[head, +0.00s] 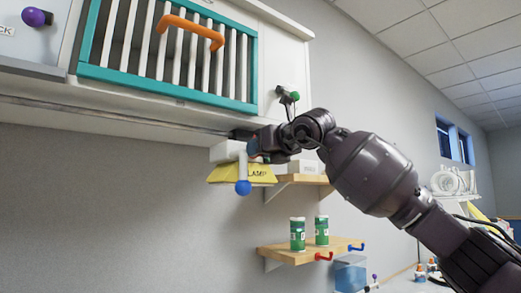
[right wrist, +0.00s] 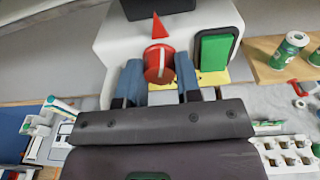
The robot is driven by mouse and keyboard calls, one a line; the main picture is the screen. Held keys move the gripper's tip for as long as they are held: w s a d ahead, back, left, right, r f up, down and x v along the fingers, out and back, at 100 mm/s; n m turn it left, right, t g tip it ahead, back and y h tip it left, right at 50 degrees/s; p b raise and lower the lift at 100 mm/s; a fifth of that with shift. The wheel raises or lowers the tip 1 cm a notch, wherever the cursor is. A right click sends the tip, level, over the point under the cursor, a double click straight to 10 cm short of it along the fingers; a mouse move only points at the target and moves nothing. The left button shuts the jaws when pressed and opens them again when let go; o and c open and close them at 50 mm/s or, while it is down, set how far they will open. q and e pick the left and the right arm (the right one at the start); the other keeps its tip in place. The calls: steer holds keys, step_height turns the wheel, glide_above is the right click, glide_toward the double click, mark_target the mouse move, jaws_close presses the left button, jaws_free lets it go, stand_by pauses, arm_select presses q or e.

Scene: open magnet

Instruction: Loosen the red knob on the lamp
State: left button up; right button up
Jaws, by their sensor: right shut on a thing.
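The lamp (head: 226,152) is a white box under the cabinet, with a yellow sign (head: 258,173) reading LAMP and a blue ball (head: 243,187) on a white stem below it. In the right wrist view, the red knob (right wrist: 158,63) sits on the white lamp housing (right wrist: 110,45), below a red pointed marker (right wrist: 158,27) and left of a green rectangular part (right wrist: 214,50). My right gripper (head: 260,140) is at the lamp. Its two blue fingers are shut on the knob, one on each side. The knob is hidden in the head view. My left gripper is not in view.
The cabinet above has a teal-framed barred door with an orange handle (head: 190,27). Below, a wooden shelf (head: 285,252) holds two green cans (head: 297,234) and has a red hook (head: 323,256). Another wooden shelf (head: 305,179) is behind the lamp. The wall at lower left is clear.

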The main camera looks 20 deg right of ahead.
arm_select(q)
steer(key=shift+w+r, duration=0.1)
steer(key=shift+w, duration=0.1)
arm_select(e)
steer(key=n, duration=0.3)
steer(key=shift+h, duration=0.3)
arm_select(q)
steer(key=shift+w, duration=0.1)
arm_select(e)
steer(key=shift+n, duration=0.3)
steer(key=o, duration=0.9)
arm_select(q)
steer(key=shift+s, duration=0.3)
